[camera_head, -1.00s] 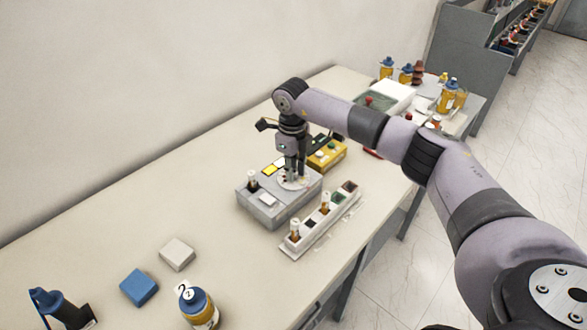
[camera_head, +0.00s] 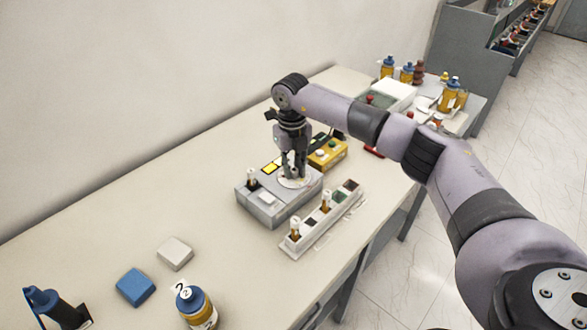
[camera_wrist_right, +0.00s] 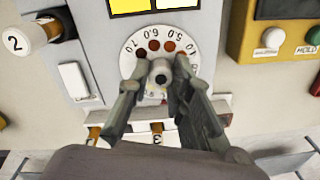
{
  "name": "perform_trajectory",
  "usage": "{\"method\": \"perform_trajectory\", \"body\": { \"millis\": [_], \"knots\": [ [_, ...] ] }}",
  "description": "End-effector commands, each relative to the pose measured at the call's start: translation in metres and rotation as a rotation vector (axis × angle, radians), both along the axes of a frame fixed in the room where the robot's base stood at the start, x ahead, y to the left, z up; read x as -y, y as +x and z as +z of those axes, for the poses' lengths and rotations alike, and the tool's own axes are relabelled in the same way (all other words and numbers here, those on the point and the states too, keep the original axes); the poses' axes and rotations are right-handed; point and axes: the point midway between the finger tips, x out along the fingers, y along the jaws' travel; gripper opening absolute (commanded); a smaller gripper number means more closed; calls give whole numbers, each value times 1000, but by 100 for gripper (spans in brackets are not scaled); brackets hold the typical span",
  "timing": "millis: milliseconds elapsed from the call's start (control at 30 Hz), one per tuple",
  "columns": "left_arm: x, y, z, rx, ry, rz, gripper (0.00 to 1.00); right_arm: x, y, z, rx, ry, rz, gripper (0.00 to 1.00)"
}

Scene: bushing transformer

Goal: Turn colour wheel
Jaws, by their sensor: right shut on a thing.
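The colour wheel (camera_wrist_right: 140,50) is a white disc with numbers and red-brown dots along its edge. It lies on top of a grey device (camera_head: 270,212) on the table, and it also shows in the head view (camera_head: 293,183). My right gripper (camera_wrist_right: 158,85) points down over the wheel and is shut on its central knob (camera_wrist_right: 160,72). The fingers sit on both sides of the knob and hide the lower part of the disc. A yellow window (camera_wrist_right: 128,5) is on the device above the wheel. My left gripper is not in view.
A vial marked 2 (camera_wrist_right: 32,37) stands in the device. A white rack (camera_head: 327,222) with vials is close in front. A yellow box with buttons (camera_head: 327,153) stands behind. Blue (camera_head: 136,287) and white (camera_head: 175,253) blocks lie on the left, with clear table between.

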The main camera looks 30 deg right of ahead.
Motion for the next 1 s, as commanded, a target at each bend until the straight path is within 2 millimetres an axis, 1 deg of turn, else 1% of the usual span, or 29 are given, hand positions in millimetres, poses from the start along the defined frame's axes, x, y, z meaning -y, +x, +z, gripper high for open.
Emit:
{"method": "perform_trajectory", "body": {
  "millis": [100,300,800,833,1000],
  "knots": [
    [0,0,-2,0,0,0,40,1,1,1,4,-1,-62,0],
    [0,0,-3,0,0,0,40,1,1,2,3,-1,-127,0],
    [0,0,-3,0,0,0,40,1,1,2,5,-1,-150,0],
    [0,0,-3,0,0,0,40,1,1,2,5,-1,-149,20],
    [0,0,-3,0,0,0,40,1,1,1,3,-1,-149,32]
  ]
}}
